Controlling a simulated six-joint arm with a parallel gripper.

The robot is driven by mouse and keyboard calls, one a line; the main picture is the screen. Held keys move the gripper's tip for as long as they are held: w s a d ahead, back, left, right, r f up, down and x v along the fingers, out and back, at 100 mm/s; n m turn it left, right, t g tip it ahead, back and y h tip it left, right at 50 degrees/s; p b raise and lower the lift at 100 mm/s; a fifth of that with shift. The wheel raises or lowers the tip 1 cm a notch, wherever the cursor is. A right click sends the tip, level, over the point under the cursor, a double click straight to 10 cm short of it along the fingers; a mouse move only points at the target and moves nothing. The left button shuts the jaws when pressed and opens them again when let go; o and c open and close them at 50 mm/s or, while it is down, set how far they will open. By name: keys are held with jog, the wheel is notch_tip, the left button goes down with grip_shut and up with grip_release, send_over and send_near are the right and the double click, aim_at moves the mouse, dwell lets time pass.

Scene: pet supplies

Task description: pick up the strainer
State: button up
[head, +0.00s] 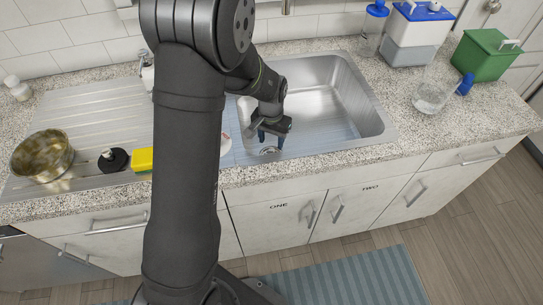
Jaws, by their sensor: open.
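My gripper (270,138) is open and points down into the left part of the steel sink (335,100). A small round metal piece (268,151), which looks like the strainer, lies on the sink floor near the front wall. It is just below my fingertips in the picture. I cannot tell the height gap between them, or whether they touch it. The piece is small and my gripper is close to it, so its details are unclear.
On the drainboard (90,110) stand a stained metal pot (42,154), a black round knobbed object (113,159) and a yellow block (143,160). A white round item (225,143) is partly hidden by my arm. A glass bowl (430,97) and green bin (484,55) stand right.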

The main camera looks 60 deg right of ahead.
aim_at(271, 150)
jog(key=shift+d+f, duration=0.15)
jog(key=shift+f, duration=2.15)
grip_shut()
